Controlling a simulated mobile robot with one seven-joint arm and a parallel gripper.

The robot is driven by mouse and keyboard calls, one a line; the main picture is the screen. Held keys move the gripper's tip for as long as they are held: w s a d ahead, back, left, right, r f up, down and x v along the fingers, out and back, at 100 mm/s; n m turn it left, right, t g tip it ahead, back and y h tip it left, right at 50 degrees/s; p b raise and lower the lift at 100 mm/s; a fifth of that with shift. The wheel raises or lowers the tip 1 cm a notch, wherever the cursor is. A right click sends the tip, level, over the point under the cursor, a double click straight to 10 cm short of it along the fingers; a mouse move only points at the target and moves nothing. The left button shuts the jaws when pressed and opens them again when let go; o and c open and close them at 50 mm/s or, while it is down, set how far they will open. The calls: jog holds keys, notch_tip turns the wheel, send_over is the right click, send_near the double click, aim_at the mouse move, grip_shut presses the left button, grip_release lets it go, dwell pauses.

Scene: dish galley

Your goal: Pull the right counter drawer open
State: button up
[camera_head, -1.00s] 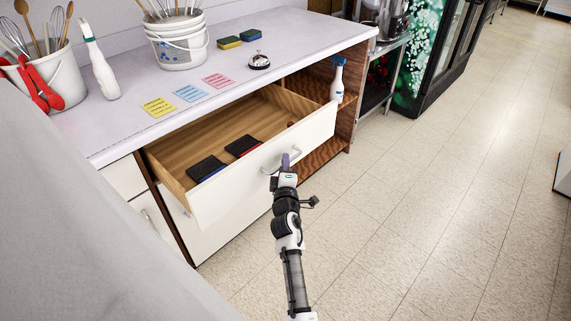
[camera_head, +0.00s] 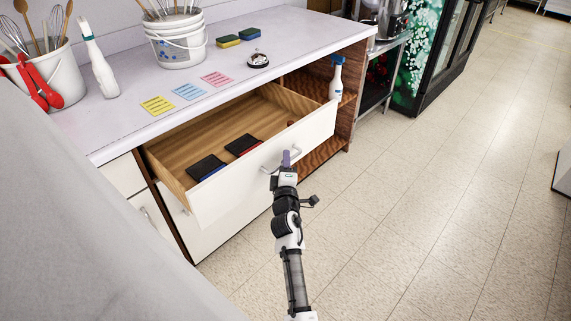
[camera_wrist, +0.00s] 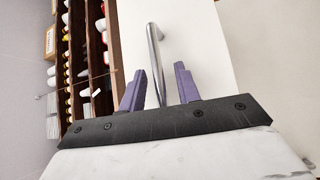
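The right counter drawer (camera_head: 228,190) is pulled well out from under the white counter, and its wooden inside shows. Its metal bar handle (camera_wrist: 153,42) is on the white front; part of it also shows in the head view (camera_head: 296,152). My gripper (camera_wrist: 160,88) is at the handle, with one purple finger on each side of the bar. Gaps show between the bar and both fingers, so it is open around the handle and not clamped on it. In the head view my gripper (camera_head: 286,158) hides part of the handle.
Two dark flat items, one with blue (camera_head: 206,167) and one with red (camera_head: 242,145), lie in the drawer. A spray bottle (camera_head: 336,80) stands on the shelf right of it. The countertop (camera_head: 120,130) carries buckets, notes, sponges and a bell. The floor (camera_head: 430,220) to the right is clear.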

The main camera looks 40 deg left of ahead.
jog(key=p+v, duration=0.2)
jog(key=v, duration=1.1)
jog(key=shift+s+d+f, duration=0.15)
jog(key=shift+s+d, duration=0.1)
jog(key=shift+s, duration=0.05)
